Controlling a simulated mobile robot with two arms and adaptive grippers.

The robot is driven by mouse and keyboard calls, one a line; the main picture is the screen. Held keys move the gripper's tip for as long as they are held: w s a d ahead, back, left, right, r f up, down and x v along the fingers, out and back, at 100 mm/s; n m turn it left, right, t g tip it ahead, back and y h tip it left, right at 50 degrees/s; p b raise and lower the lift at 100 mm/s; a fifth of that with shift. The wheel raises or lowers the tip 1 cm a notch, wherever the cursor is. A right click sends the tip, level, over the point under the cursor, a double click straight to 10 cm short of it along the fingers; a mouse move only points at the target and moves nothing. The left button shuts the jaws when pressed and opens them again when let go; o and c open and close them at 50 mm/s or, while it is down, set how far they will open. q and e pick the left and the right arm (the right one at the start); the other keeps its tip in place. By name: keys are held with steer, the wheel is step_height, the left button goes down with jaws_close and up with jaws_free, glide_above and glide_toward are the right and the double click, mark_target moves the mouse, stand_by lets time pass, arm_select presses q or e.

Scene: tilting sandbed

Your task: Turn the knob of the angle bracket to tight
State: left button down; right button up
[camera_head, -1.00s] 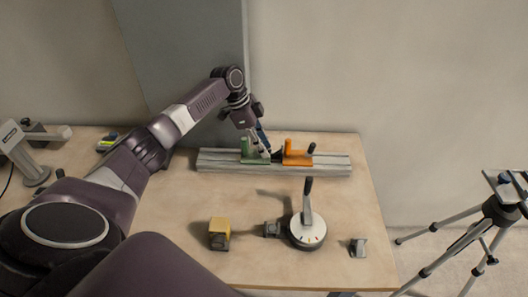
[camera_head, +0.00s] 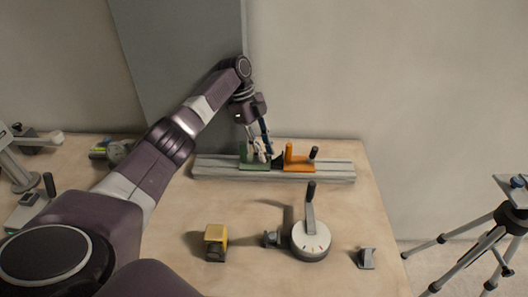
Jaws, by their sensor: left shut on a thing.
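A green bracket (camera_head: 246,157) and an orange bracket (camera_head: 299,162) stand side by side on a long grey rail (camera_head: 215,167) at the back of the table. The orange one has a black knob (camera_head: 313,152) at its right end. My left gripper (camera_head: 262,153) comes down from above at the green bracket. Its fingers are shut on a small part there, seemingly the knob of the green bracket, which the fingers hide. The part's turn position cannot be read. A dark wedge-like piece (camera_head: 278,158) sits between the two brackets. My right gripper is out of view.
A round white dial (camera_head: 311,241) with an upright black-handled lever stands in front of the rail. A yellow block (camera_head: 215,242) and a small grey block (camera_head: 366,258) flank it. A tripod (camera_head: 490,226) stands off the table's right edge. The table's right front is mostly clear.

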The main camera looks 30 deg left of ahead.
arm_select(q)
steer(key=c, duration=1.6)
jaws_free()
steer(key=v, duration=1.2)
steer(key=shift+r, duration=0.15)
